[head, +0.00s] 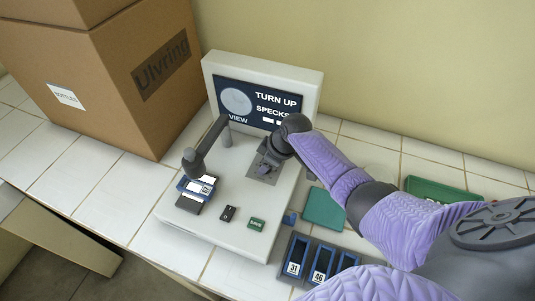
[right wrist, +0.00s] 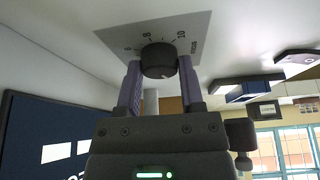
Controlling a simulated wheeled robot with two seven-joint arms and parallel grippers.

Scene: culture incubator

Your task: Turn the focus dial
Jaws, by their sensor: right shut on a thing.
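The focus dial (right wrist: 158,58) is a dark round knob on a grey plate (right wrist: 185,28) with printed numbers, seen in the right wrist view. My right gripper (right wrist: 159,72) has one finger on each side of the knob and is shut on it. In the head view the dial (head: 264,170) sits on the white base of the instrument, partly hidden by my right gripper (head: 270,154). The instrument's screen (head: 258,103) reads "TURN UP", "SPECKS" and "VIEW", with a grey disc and small white bars. My left gripper is not in view.
A dark viewing arm (head: 208,147) stands over a blue-edged slide holder (head: 197,189). A black switch (head: 228,213) and green button (head: 257,224) sit at the base's front. Numbered blue bins (head: 296,268) and a green tray (head: 324,209) lie right; a large carton (head: 100,75) stands left.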

